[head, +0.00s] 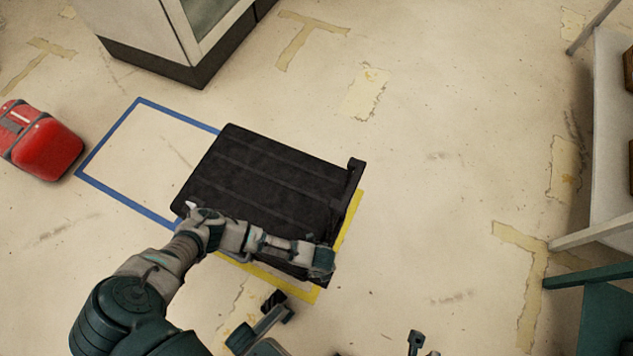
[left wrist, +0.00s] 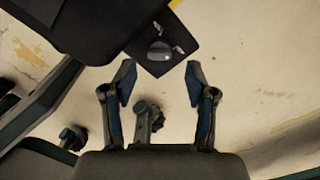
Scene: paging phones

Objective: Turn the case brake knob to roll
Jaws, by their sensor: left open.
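The black case (head: 265,180) lies on the floor, its ribbed top facing up. My left arm reaches across its near side, and my left gripper (head: 322,264) is over its near right corner. In the left wrist view, the rounded grey brake knob (left wrist: 158,52) sits on a dark plate (left wrist: 152,68) at the case's edge, with small light marks beside it. My left gripper (left wrist: 160,80) is open and empty. The knob is just beyond the gap between its fingertips, apart from both. The knob is hidden in the head view. My right gripper is not visible.
A blue floor outline (head: 105,145) is left of the case, and a yellow outline (head: 350,218) runs along its right side. A red case (head: 45,145) stands far left. A cabinet (head: 165,35) is at the back. Shelving (head: 610,130) is at right. Floor between is clear.

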